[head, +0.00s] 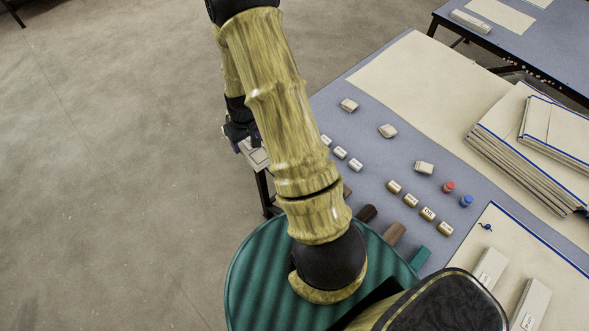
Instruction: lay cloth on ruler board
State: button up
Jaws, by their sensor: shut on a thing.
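My gripper (240,141) is at the left, past the table's left edge and partly hidden behind my arm. It is shut on a pale grey piece (254,156), small in view; I cannot tell whether this is the cloth. Flat beige pieces with blue edges lie stacked (510,145) at the right of the table. Another blue-edged beige sheet (555,262) lies at the lower right with two pale bars on it. I cannot tell which of these is the ruler board, as no ruler marks are readable.
The blue-grey table (390,155) carries several small pale blocks, a row of brown labelled blocks (428,213), a red cap (448,187) and a blue cap (467,201). A large plain beige sheet (430,85) covers its far part. A second table (545,50) stands behind.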

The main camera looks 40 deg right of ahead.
jog(key=s+d+f+b, duration=0.2)
jog(key=d+b, duration=0.4)
jog(key=d, duration=0.1)
jog(key=s+d+f+n+b, duration=0.1)
jog(key=s+d+f+b, duration=0.1)
jog(key=d+b, duration=0.4)
jog(key=shift+s+d+f+b, duration=0.2)
jog(key=shift+d+f+b, duration=0.2)
jog(key=shift+d, duration=0.25)
jog(key=shift+f, duration=0.1)
jog(key=f, duration=0.5)
jog(key=shift+s+a+f, duration=0.1)
jog(key=shift+s+f, duration=0.1)
jog(key=shift+f, duration=0.45)
